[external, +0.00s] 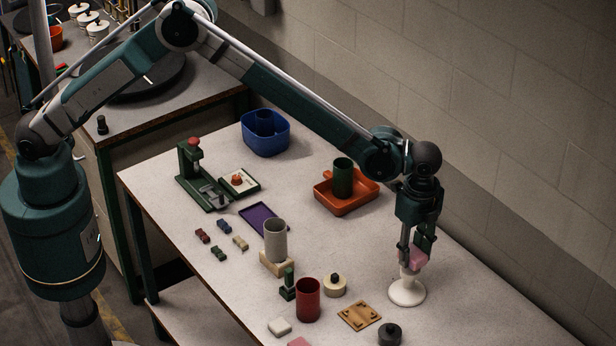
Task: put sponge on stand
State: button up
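The pink sponge (418,260) is between the fingers of my gripper (414,256), which points down at the right of the table. The gripper appears shut on it. The white stand (407,293) has a round base and a narrow stem, and is directly below the sponge. The sponge is at the top of the stand; I cannot tell whether it rests on it or is slightly above. The fingers partly hide the sponge and the stand's top.
Near the stand are a wooden plate (359,315), a black knob (390,334), a cream roll (335,286) and a red cup (308,300). An orange tray (346,204) holds a green cup (343,178). A block wall (520,130) runs behind the table.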

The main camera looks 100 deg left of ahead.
aim_at(413, 252)
jog(key=shift+f, duration=1.1)
jog(key=shift+f, duration=0.15)
jog(key=o, duration=0.6)
notch_tip(413, 252, up, 12)
jog(key=shift+r+b, duration=0.15)
jog(key=shift+b, duration=0.45)
